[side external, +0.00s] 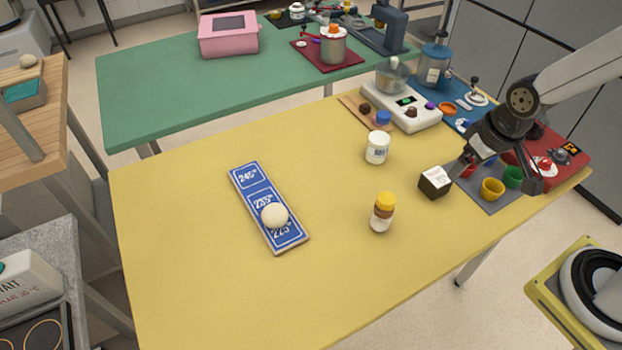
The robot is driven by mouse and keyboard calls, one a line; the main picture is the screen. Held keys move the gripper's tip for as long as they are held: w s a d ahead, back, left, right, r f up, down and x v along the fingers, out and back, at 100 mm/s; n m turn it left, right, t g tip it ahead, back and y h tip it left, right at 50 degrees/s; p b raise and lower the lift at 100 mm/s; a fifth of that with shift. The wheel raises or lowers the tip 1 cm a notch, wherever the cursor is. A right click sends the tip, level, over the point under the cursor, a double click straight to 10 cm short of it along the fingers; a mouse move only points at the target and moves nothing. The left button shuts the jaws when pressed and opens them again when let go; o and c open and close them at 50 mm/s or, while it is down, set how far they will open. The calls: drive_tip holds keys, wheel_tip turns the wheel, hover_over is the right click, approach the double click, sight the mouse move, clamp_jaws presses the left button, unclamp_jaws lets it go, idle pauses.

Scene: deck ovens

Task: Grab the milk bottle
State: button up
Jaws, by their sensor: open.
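A small white bottle (377,148) with a bluish label and pale lid stands upright on the yellow table (190,310), right of its middle. A second bottle (382,212) with a yellow cap, a brown band and a white lower part stands upright nearer the camera. I cannot read either label, so I cannot tell which one is the milk bottle. My gripper (495,172) is open at the right, over or near the grey mat with cups. It is apart from both bottles, to their right.
A dark cube with a white top (435,182) lies between the bottles and my gripper. Small yellow (492,189) and green (513,177) cups stand under it. A blue board (268,207) bears a pale ball (274,216). A white scale (405,108) stands behind. The table's near left is clear.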

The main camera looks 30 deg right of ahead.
drive_tip(key=n+t+y, duration=0.6)
drive_tip(key=t+y, duration=0.4)
drive_tip(key=t, duration=0.3)
hover_over(379, 138)
drive_tip(key=d, duration=0.3)
drive_tip(key=shift+s+d+r, duration=0.15)
drive_tip(key=shift+s+d, duration=0.05)
drive_tip(key=shift+s, duration=0.2)
wheel_tip(379, 138, down, 6)
drive_tip(key=shift+f, duration=0.2)
